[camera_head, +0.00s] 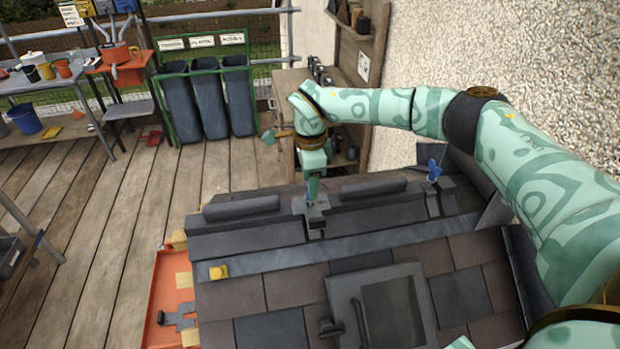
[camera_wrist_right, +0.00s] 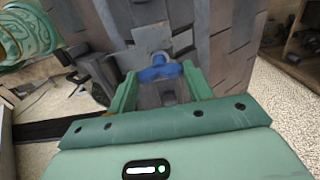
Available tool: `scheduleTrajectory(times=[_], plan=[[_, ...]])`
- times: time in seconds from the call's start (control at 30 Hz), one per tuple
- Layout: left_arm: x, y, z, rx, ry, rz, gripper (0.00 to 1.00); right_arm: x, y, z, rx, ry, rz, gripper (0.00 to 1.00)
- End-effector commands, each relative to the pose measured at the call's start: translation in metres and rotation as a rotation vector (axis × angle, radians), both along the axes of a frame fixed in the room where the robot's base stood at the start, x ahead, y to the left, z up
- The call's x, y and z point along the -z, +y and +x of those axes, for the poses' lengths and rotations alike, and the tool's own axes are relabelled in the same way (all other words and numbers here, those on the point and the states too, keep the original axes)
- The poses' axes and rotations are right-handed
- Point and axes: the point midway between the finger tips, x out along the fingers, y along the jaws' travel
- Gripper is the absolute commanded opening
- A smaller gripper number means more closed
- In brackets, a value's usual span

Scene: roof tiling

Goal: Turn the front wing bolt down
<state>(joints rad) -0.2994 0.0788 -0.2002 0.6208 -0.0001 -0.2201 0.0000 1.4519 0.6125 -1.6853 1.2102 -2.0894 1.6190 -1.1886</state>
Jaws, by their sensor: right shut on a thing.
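My right gripper (camera_head: 314,192) points down at a dark clamp block (camera_head: 317,212) on the roof's ridge. Its mint fingers are shut on a blue wing bolt, of which only a small part shows in the head view. In the right wrist view the blue wing bolt (camera_wrist_right: 158,73) sits between the two fingertips, above the grey clamp. A second blue wing bolt (camera_head: 434,170) stands upright on another clamp block (camera_head: 433,200) further right along the ridge, apart from the gripper.
Dark ridge pieces (camera_head: 242,207) lie along the ridge. Below it are slate tiles (camera_head: 290,285), a roof window (camera_head: 385,310) and a yellow piece (camera_head: 218,271). A workbench (camera_head: 290,90) stands behind, a pebbled wall (camera_head: 500,50) at right. Wooden decking at left is largely clear.

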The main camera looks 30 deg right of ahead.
Motion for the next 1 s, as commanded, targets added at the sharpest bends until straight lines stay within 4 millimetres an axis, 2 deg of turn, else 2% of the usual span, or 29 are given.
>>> scheduleTrajectory(times=[0.37, 1.0], plan=[[-0.012, 0.001, 0.001, 0.0, -0.003, 0.001, 0.37, -0.002, 0.0, 0.0, 0.148, 0.0, 0.0, 0.28], [-0.045, 0.001, 0.002, 0.0, -0.006, 0.001, 0.37, -0.006, 0.0, 0.002, 0.742, -0.005, 0.004, 0.28]])
